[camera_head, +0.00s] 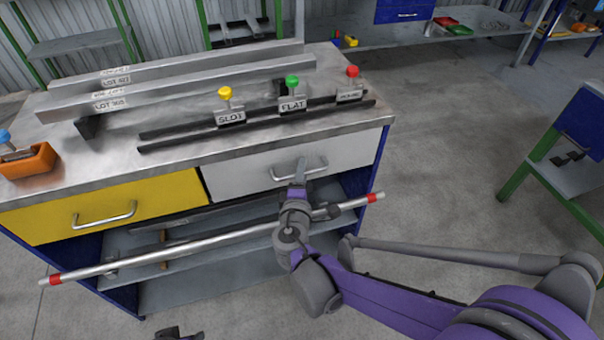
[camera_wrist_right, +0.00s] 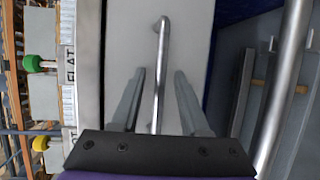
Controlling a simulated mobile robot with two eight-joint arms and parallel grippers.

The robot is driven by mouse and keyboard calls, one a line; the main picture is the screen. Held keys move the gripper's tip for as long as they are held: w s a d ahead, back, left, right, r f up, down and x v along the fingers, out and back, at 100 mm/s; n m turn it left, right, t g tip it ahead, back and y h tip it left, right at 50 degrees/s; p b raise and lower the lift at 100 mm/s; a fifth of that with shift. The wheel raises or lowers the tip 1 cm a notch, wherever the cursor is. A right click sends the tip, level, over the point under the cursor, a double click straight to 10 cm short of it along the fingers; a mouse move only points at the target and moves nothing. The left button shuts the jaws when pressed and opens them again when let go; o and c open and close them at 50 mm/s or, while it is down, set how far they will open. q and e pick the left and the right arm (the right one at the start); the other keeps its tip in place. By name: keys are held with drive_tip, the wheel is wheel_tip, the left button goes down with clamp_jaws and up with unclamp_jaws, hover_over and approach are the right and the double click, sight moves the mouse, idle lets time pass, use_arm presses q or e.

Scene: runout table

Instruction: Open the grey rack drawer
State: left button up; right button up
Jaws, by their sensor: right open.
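The grey rack drawer (camera_head: 240,180) is at the right of the rack's front, under the worktop, and looks shut. In the right wrist view the grey drawer front (camera_wrist_right: 125,40) fills the middle, and the handle (camera_wrist_right: 160,85) runs between the two fingers of my right gripper (camera_wrist_right: 161,80). The fingers are apart, one on each side of the bar, with a gap to it. A dark part at the bottom edge may be my left gripper (camera_head: 180,333); its fingers are not clear.
A yellow drawer (camera_head: 110,205) is beside the grey one. A long metal bar with red ends (camera_head: 200,242) lies across the rack's front below the drawers. Yellow, green and red knobs with labels, metal profiles and an orange block (camera_head: 28,162) are on the worktop (camera_head: 190,158).

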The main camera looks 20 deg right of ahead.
clamp_jaws()
idle(1.4)
